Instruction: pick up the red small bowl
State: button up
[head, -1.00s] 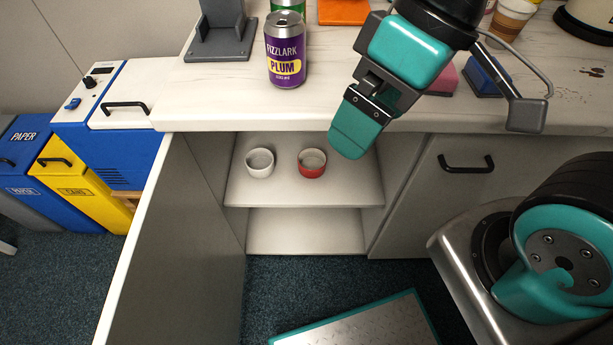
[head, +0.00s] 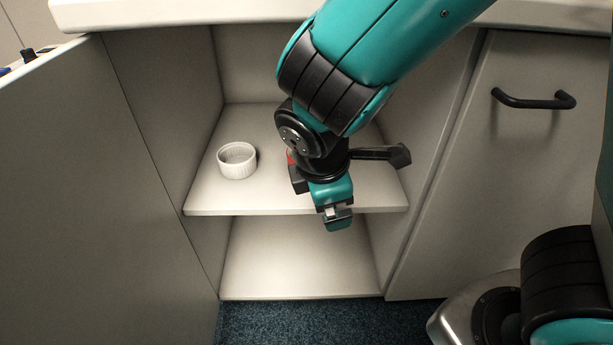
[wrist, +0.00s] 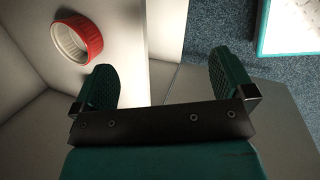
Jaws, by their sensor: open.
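The red small bowl (wrist: 77,40), red outside and white inside, stands on the upper cabinet shelf. In the head view only a sliver of its red side (head: 291,157) shows, as my arm hides the rest. My gripper (head: 337,220) is in front of the shelf's front edge, pointing down. In the wrist view my gripper (wrist: 165,85) is open, with its two fingers apart and nothing between them. The bowl is beyond the left finger, at the upper left, and apart from it.
A white ribbed bowl (head: 237,161) stands on the upper shelf (head: 262,196) to the left. The lower shelf (head: 300,265) is empty. The open cabinet door (head: 110,190) is at left, a closed door with a black handle (head: 534,101) at right. The countertop (head: 180,14) overhangs above.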

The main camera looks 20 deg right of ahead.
jog(key=w+a+f+n+t+h+b, duration=0.2)
jog(key=w+a+n+t+h, duration=0.45)
jog(key=n, duration=0.75)
jog(key=w+d+f+b, duration=0.1)
jog(key=w+d, duration=0.1)
jog(key=w, duration=0.1)
jog(key=w+d+f+t+y+b, duration=0.1)
jog(key=w+d+b, duration=0.1)
jog(key=w, duration=0.1)
jog(key=w+d+f+t+y+b, duration=0.1)
jog(key=w+d+f+b, duration=0.1)
jog(key=w+d, duration=0.1)
jog(key=b+x, duration=0.4)
jog(key=x, duration=0.1)
jog(key=shift+f, duration=0.1)
jog(key=shift+w, duration=0.1)
jog(key=shift+c, duration=0.2)
jog(key=c, duration=0.6)
